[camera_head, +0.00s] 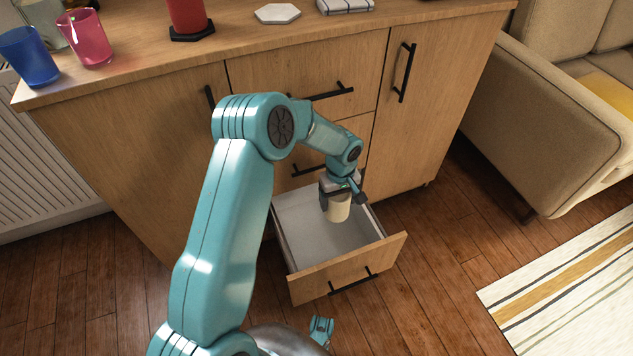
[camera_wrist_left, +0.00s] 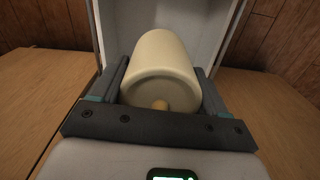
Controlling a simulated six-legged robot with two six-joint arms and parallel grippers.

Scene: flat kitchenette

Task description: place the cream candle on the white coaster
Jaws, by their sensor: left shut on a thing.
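The cream candle (camera_head: 339,208) is held by my left gripper (camera_head: 341,192), which is shut on its sides. In the left wrist view the candle (camera_wrist_left: 160,65) lies between the two fingers (camera_wrist_left: 160,90), with one end facing the camera. In the head view the candle shows against the inside of the open bottom drawer (camera_head: 310,235); I cannot tell how high it is above the drawer floor. The white hexagonal coaster (camera_head: 277,13) lies on the cabinet top, with nothing on it.
On the cabinet top (camera_head: 235,48) are a red candle (camera_head: 187,14) on a dark coaster, a pink glass (camera_head: 85,38), a blue glass (camera_head: 28,57) and a white box with dark lines (camera_head: 345,5). A sofa (camera_head: 545,120) stands to the right.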

